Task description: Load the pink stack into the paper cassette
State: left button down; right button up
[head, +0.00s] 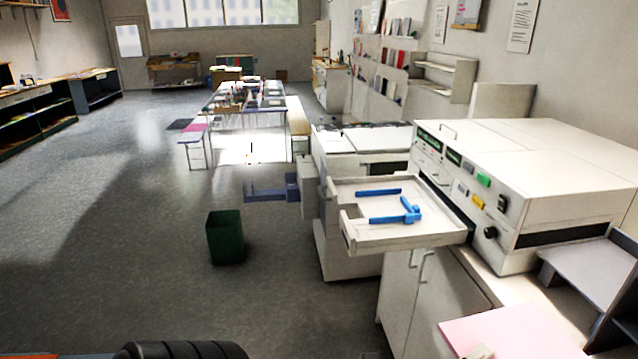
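The pink stack (515,333) lies flat on the pale counter at the lower right, partly cut off by the bottom edge of the head view. A small pale patch shows on its near part; I cannot tell what it is. The paper cassette (440,238) is a white open tray pulled out from the left side of the white machine (540,200). Blue guides (408,213) stand on its floor, and no paper shows in it. Neither of my grippers can be made out in this view.
A grey angled tray (600,265) stands right of the cassette, beyond the pink stack. White cabinets (425,290) with handles are below. A green bin (225,238) stands on the floor. A cluttered table (245,113) is farther back.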

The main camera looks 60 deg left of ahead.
aim_at(441, 222)
jog(key=i+j+u, duration=0.1)
jog(key=j, duration=0.35)
jog(key=i+j, duration=0.2)
jog(key=j, duration=0.2)
jog(key=i+j+u, duration=0.15)
jog(key=j, duration=0.3)
jog(key=i+j, duration=0.2)
jog(key=j, duration=0.2)
jog(key=i+j+u, duration=0.15)
jog(key=j, duration=0.25)
jog(key=i+j+u, duration=0.1)
jog(key=j, duration=0.25)
jog(key=i, duration=0.1)
